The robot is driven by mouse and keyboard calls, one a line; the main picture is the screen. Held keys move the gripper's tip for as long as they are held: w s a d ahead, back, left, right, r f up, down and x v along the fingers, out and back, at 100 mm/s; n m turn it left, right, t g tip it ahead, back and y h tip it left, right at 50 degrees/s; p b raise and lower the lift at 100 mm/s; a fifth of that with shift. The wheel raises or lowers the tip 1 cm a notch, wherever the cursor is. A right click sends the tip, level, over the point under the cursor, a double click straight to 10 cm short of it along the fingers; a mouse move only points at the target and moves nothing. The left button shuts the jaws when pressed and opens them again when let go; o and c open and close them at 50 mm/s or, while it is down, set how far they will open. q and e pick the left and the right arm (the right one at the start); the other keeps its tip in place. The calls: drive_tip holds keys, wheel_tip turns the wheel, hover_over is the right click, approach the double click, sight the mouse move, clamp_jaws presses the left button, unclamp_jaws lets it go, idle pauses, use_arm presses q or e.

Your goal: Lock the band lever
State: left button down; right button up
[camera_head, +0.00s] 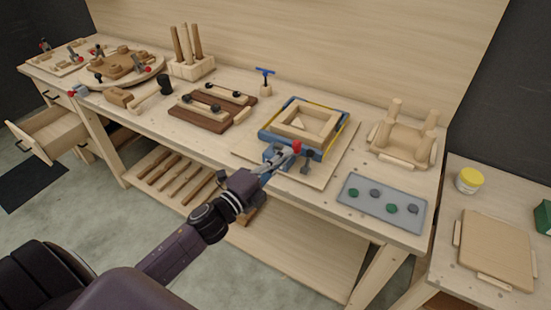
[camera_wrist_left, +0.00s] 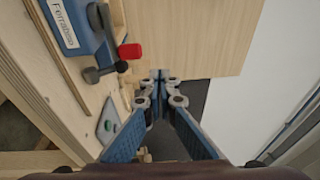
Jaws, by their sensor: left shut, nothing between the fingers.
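The band clamp (camera_head: 341,132) has blue corners and a yellow band around a square wooden frame (camera_head: 287,127) on the bench. Its blue lever housing is at the front, and it also shows in the left wrist view (camera_wrist_left: 75,32). A dark lever with a red tip (camera_wrist_left: 130,51) sticks out from the housing; the red tip shows in the head view (camera_head: 296,147) too. My left gripper (camera_head: 284,157) is shut and empty beside the lever. In the wrist view its fingertips (camera_wrist_left: 160,76) are apart from the red tip, to its right. My right gripper is not in view.
A grey panel with several green and dark buttons (camera_head: 353,210) lies to the right. An upturned stool form (camera_head: 407,148) stands behind it. Brown blocks with black knobs (camera_head: 205,110) lie left of the clamp. A side table with a yellow-lidded jar (camera_head: 469,180) is at far right.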

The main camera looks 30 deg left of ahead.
use_arm(q)
drive_tip(key=shift+s+a+r, duration=0.2)
drive_tip(key=shift+s+r, duration=0.3)
drive_tip(key=shift+s, duration=0.35)
drive_tip(key=shift+s+a+r, duration=0.15)
drive_tip(key=shift+s+r, duration=0.35)
drive_tip(key=shift+s, duration=0.35)
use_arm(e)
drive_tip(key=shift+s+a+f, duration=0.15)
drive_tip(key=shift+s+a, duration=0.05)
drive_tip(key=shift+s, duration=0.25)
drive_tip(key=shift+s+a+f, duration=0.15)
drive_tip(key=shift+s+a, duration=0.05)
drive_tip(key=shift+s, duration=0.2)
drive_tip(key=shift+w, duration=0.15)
